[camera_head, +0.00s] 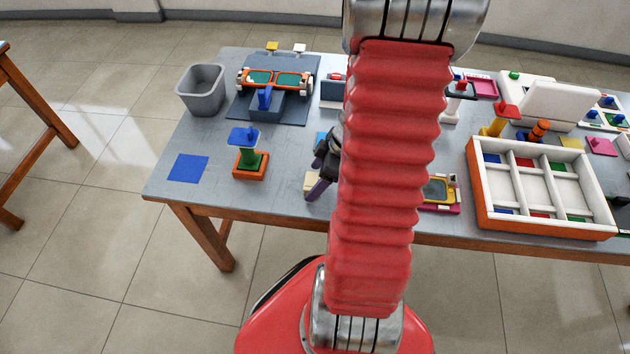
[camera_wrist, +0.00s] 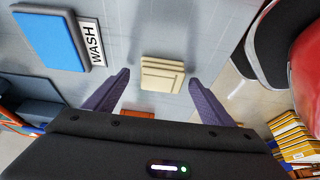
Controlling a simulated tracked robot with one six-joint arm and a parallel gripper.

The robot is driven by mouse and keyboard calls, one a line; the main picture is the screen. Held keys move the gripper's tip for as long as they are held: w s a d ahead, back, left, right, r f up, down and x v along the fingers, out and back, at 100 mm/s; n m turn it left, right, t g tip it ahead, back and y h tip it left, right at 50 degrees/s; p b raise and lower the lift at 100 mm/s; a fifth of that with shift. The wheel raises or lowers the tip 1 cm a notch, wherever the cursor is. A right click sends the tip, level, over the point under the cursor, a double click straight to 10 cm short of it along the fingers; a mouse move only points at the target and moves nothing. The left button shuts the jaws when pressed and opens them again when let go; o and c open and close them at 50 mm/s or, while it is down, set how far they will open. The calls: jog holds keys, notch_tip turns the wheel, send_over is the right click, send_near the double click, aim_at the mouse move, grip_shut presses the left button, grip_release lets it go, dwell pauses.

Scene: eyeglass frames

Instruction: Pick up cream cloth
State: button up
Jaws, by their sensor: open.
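The cream cloth (camera_wrist: 162,75) is a small folded stack lying on the grey table. In the wrist view it lies ahead of my gripper (camera_wrist: 159,82), between the lines of the two purple fingers. The fingers are open with nothing between their tips that I can see gripped. In the head view part of the cloth (camera_head: 311,181) shows near the table's front edge, beside my gripper (camera_head: 318,183). My red arm and the gripper hide the rest of it there.
A blue pad (camera_wrist: 48,38) and a WASH label (camera_wrist: 91,42) lie left of the cloth in the wrist view. A stand with an orange base (camera_head: 250,172) and a blue square (camera_head: 188,168) are to the left in the head view. A white compartment tray (camera_head: 483,203) stands right.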

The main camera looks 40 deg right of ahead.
aim_at(316, 181)
jog(key=c, duration=1.1)
jog(key=shift+c, duration=0.2)
notch_tip(316, 181, up, 10)
dwell(0.4)
dwell(0.4)
